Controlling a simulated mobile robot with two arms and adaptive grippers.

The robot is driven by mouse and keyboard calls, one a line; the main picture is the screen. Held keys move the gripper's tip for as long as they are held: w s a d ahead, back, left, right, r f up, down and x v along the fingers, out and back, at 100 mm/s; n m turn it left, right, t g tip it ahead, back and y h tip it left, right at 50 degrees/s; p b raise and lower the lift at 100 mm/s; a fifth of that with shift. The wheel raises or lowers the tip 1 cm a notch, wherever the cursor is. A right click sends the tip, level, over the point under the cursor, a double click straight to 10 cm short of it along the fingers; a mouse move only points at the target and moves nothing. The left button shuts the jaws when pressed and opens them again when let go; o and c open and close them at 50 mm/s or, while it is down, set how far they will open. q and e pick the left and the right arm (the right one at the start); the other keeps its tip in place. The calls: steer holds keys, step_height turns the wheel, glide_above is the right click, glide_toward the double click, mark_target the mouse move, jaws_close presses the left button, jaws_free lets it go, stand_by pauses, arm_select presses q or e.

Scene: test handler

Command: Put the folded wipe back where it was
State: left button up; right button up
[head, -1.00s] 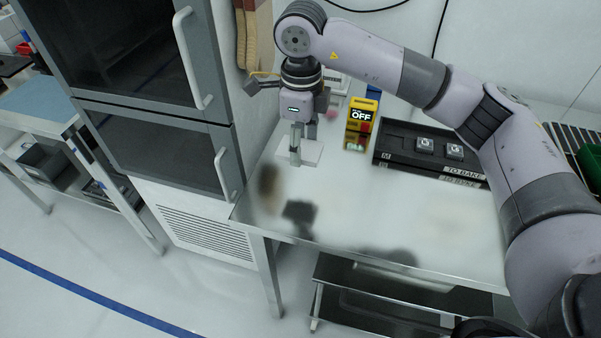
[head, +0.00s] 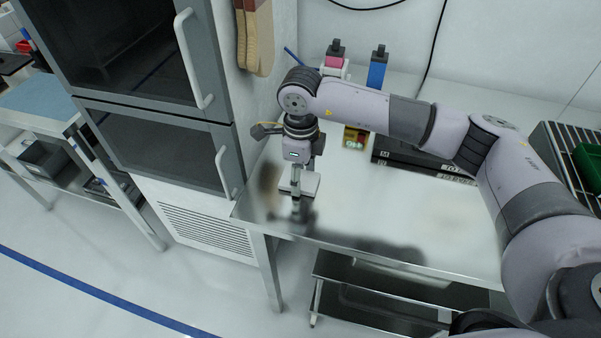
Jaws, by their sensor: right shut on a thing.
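The folded wipe (head: 311,184) is a small flat white square in the head view, low over the left part of the steel bench top (head: 380,215). My right gripper (head: 296,186) points down and is shut on the wipe. Its fingers cover part of the wipe's left side. A dark reflection shows on the bench just below them. I cannot tell whether the wipe touches the bench. My left gripper is not in view.
Behind my right arm stand a yellow box (head: 355,138), mostly hidden, a blue bottle (head: 377,72), a pink-labelled bottle (head: 334,62) and a dark tray (head: 392,155). An oven cabinet (head: 165,150) borders the bench at left. The bench's front middle is clear.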

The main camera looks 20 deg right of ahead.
steer(key=shift+f, duration=0.2)
steer(key=o, duration=1.2)
steer(key=shift+r, duration=0.1)
steer(key=shift+r, duration=0.15)
step_height(320, 180, up, 12)
steer(key=shift+r+b, duration=0.1)
steer(key=shift+b, duration=0.85)
